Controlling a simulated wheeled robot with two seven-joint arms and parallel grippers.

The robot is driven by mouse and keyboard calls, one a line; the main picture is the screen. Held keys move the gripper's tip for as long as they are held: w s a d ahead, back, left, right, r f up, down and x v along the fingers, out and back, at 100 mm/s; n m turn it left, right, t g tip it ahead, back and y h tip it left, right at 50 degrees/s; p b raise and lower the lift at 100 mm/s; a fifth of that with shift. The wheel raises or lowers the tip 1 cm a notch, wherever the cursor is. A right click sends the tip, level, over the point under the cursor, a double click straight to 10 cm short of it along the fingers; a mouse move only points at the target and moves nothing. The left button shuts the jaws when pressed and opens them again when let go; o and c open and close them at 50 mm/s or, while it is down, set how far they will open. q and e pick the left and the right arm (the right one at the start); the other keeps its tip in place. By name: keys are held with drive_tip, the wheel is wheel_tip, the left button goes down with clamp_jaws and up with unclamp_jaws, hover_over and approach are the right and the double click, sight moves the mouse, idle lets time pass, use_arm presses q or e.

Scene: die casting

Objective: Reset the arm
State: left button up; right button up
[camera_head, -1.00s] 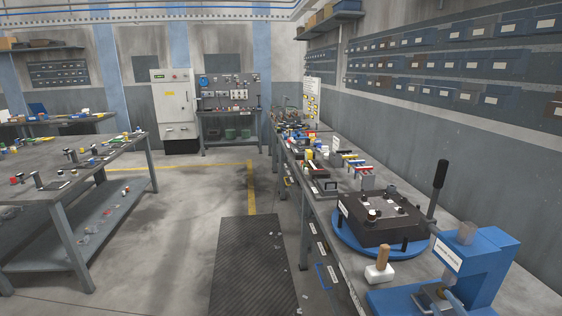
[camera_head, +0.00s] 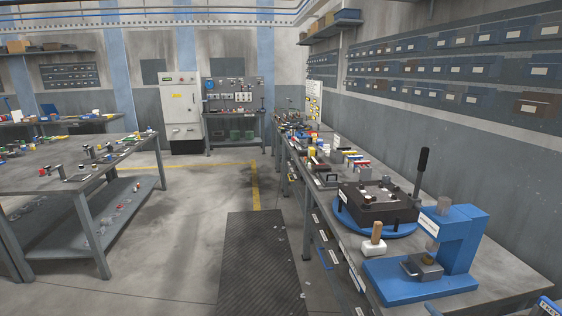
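Neither of my arms nor grippers shows in the head view. The workbench (camera_head: 500,283) on the right carries a blue press (camera_head: 455,240) with a small metal block (camera_head: 424,267) on its base. Behind the press, a dark die block (camera_head: 376,206) sits on a round blue base (camera_head: 347,219), with a black lever (camera_head: 421,172) standing up beside it. A white stand with a wooden handle (camera_head: 376,233) is in front of the die block, left of the press.
A second workbench (camera_head: 70,170) with small parts stands on the left. A dark floor mat (camera_head: 257,270) lies in the open aisle between the benches. A white cabinet (camera_head: 181,112) and a tool board bench (camera_head: 235,105) stand at the back. Bins (camera_head: 480,70) line the right wall.

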drive_tip(key=s+a+f+n+g+y, duration=0.25)
drive_tip(key=s+a+f+n, duration=0.2)
drive_tip(key=a+n, duration=0.25)
drive_tip(key=s+a+f+n+g+y, duration=0.1)
drive_tip(key=s+a+f+n+g, duration=0.3)
drive_tip(key=s+a+n, duration=0.25)
drive_tip(key=s+a+n+g+h, duration=0.1)
drive_tip(key=s+a+n+g, duration=0.4)
drive_tip(key=s+n, duration=0.7)
drive_tip(key=s+f+b, duration=0.2)
drive_tip(key=f+b, duration=0.1)
drive_tip(key=f, duration=0.9)
drive_tip(key=s+f+b, duration=0.3)
drive_tip(key=f, duration=0.9)
use_arm(q)
wheel_tip(320, 180, down, 10)
drive_tip(key=b, duration=0.4)
drive_tip(key=shift+w, duration=0.25)
use_arm(e)
drive_tip(key=s+d+f+g, duration=0.1)
drive_tip(key=s+f, duration=0.9)
drive_tip(key=f, duration=0.2)
drive_tip(key=shift+s+d+f+g, duration=0.25)
drive_tip(key=shift+s+f+g, duration=0.1)
